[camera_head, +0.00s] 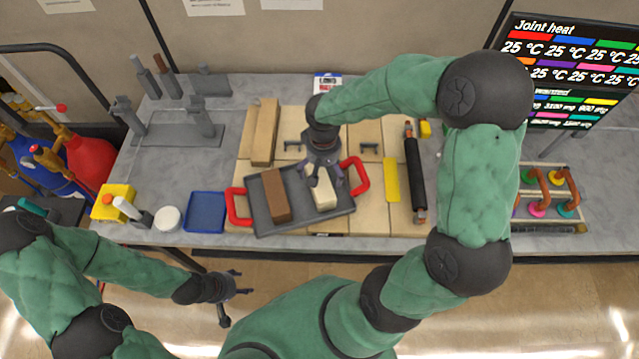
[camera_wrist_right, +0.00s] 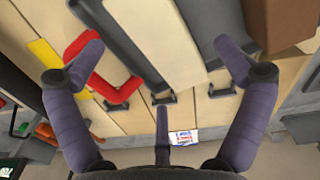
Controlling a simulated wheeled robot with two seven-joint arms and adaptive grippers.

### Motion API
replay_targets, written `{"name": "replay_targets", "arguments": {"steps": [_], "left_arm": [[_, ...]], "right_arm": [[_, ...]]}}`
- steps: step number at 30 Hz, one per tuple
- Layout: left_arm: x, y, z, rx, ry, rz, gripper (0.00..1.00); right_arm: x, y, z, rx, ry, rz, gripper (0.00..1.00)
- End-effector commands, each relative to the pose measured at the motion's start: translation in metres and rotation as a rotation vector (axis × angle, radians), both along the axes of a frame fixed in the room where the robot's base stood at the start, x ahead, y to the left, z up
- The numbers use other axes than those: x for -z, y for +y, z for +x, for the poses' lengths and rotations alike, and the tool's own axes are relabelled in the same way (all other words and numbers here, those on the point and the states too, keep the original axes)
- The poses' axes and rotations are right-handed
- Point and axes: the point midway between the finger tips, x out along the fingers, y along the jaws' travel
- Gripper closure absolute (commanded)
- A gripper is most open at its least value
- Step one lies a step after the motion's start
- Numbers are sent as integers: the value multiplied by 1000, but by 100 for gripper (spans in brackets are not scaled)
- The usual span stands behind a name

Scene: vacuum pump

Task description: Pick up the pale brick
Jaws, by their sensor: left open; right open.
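The pale brick (camera_head: 322,190) lies in the right half of a dark grey tray (camera_head: 299,206) with red handles. A brown brick (camera_head: 275,194) lies to its left in the same tray. My right gripper (camera_head: 324,178) is open above the pale brick and partly hides its far end. In the right wrist view the pale brick (camera_wrist_right: 172,40) appears between the spread fingers of my right gripper (camera_wrist_right: 160,58); I see no contact. My left gripper (camera_head: 236,298) is open and empty, in front of the table, over the floor.
The tray's red handles (camera_head: 361,177) stick out at both sides. A long wooden block (camera_head: 265,132) and a black bar (camera_head: 414,172) flank it on the boards. A blue tray (camera_head: 206,211) and a yellow box (camera_head: 113,202) stand left. A screen (camera_head: 570,70) stands at the right.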

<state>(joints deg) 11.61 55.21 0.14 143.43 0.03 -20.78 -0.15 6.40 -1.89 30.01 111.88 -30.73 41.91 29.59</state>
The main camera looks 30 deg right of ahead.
Motion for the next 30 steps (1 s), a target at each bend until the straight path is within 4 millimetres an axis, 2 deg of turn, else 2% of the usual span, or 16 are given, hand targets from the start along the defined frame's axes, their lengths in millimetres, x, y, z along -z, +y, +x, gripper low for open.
{"name": "replay_targets", "arguments": {"steps": [9, 18, 19, 20, 27, 28, 30], "left_arm": [[5, 0, 0, 0, 0, 0, 43], [5, 0, 0, 0, 0, 0, 43], [5, 0, 0, 0, 0, 0, 43], [5, 0, 0, 0, 0, 0, 43], [5, 0, 0, 0, 0, 0, 43], [5, 0, 0, 0, 0, 0, 43], [5, 0, 0, 0, 0, 0, 43]], "right_arm": [[42, -5, 2, 0, 4, 2, 0], [46, -5, 3, 0, 1, 2, 0], [46, -4, 3, 0, 1, 2, 3], [46, -4, 3, 0, 1, 2, 11], [46, -4, 3, 0, 1, 2, 79], [45, -5, 4, 1, -3, 2, 83], [45, -5, 4, 1, -3, 2, 83]]}}
